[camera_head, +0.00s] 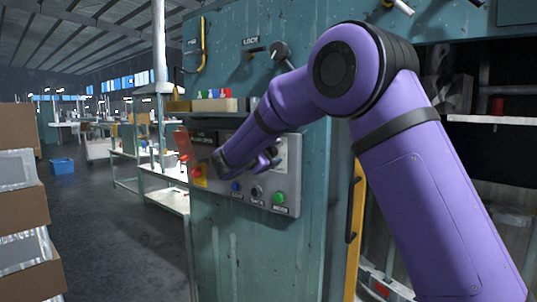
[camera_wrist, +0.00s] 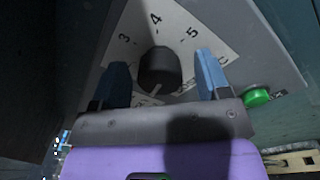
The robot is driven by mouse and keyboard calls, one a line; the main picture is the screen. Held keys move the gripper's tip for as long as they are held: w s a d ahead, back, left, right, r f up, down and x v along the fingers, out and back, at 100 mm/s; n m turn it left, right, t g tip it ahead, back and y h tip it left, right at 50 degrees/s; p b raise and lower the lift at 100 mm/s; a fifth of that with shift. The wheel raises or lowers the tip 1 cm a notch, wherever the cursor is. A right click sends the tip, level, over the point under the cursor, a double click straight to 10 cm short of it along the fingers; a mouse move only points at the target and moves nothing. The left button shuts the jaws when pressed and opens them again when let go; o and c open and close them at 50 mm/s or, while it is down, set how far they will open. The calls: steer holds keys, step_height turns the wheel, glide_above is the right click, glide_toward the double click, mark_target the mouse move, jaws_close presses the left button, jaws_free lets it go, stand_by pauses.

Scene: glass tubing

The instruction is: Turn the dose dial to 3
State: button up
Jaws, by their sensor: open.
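The dose dial is a dark round knob (camera_wrist: 158,68) on a pale scale plate (camera_wrist: 205,25) in the wrist view. The numbers 3, 4 and 5 show around it, with 3 at the left, 4 above the knob and 5 at the right. I cannot make out where its pointer stands. My gripper (camera_wrist: 162,82) is open, with one blue finger at each side of the knob and visible gaps between. In the head view my gripper (camera_head: 266,160) is at the control panel (camera_head: 292,185) and hides the knob; part of the plate (camera_head: 281,155) shows.
A green button (camera_wrist: 257,97) sits right of the plate. In the head view, blue (camera_head: 235,187), black (camera_head: 257,192) and green buttons line the panel's lower edge. A red part (camera_head: 184,144) stands out at its left. A yellow handle (camera_head: 355,210) is at the right.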

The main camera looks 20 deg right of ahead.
steer(key=shift+c, duration=0.5)
steer(key=c, duration=0.8)
steer(key=shift+c, duration=0.2)
steer(key=shift+m, duration=0.3)
steer(key=m, duration=0.4)
steer(key=shift+m, duration=0.3)
steer(key=m, duration=0.4)
steer(key=shift+f+m, duration=0.1)
steer(key=shift+m, duration=0.2)
steer(key=m, duration=0.5)
steer(key=shift+m+h, duration=0.3)
steer(key=shift+f+m, duration=0.1)
steer(key=shift+m, duration=2.3)
